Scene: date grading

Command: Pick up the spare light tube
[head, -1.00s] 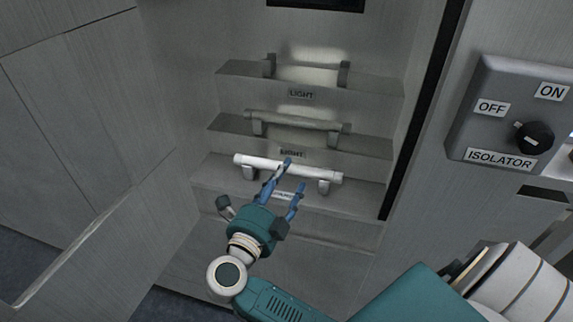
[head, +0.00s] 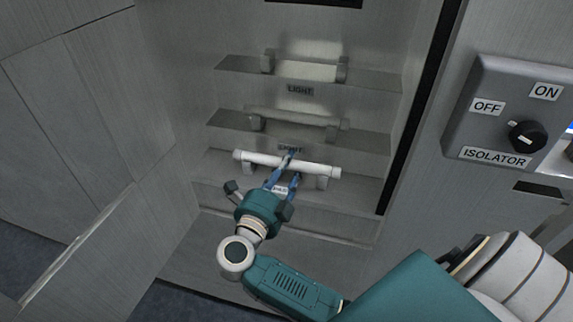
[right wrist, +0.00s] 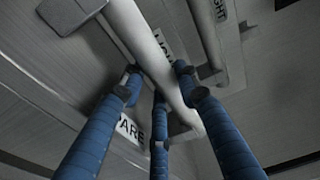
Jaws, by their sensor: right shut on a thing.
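The spare light tube (head: 262,160) is white and lies across two grey holders on the lowest labelled step inside the cabinet. In the right wrist view the tube (right wrist: 150,55) runs diagonally between my blue fingers. My right gripper (head: 288,168) is shut on the tube near its middle, with the fingers reaching up from below in the head view. The label on the step, ending in "PARE" in the right wrist view (right wrist: 130,130), is partly hidden by a finger. I cannot tell whether the tube is clear of its holders. My left gripper is not in view.
Two steps above carry a middle light tube (head: 295,118) and a top light fitting (head: 305,70), each labelled LIGHT. An isolator switch box (head: 510,120) is on the right. A cabinet door panel (head: 110,235) stands open at the lower left.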

